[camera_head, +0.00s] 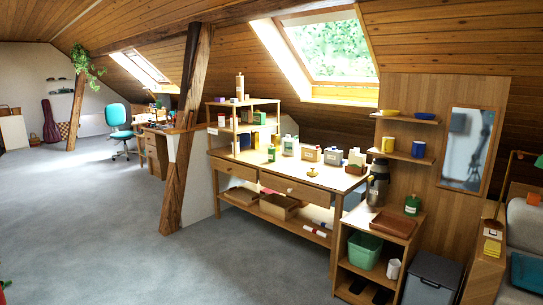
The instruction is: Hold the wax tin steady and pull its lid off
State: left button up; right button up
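I cannot pick out the wax tin or its lid with certainty. Several small containers stand on the long wooden workbench (340,179), among them a white canister with a dark cap (288,146), a pale tin with a dark label (333,156) and a small yellow-green bottle (271,153). They are too small to read, and any of them or none may be the tin. Neither of my grippers shows in the view. The workbench is well away from me, across the floor.
A slanted timber post (185,130) stands left of the workbench. A low cabinet (376,234) with a green bin (364,250), a grey bin (432,280) and a sofa (523,232) crowd the right.

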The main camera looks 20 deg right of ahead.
aim_at(270, 154)
jog(key=z, duration=0.2)
jog(key=i, duration=1.6)
jog(key=i+z, duration=0.1)
jog(key=i, duration=1.5)
jog(key=i+j, duration=0.15)
jog(key=i, duration=1.4)
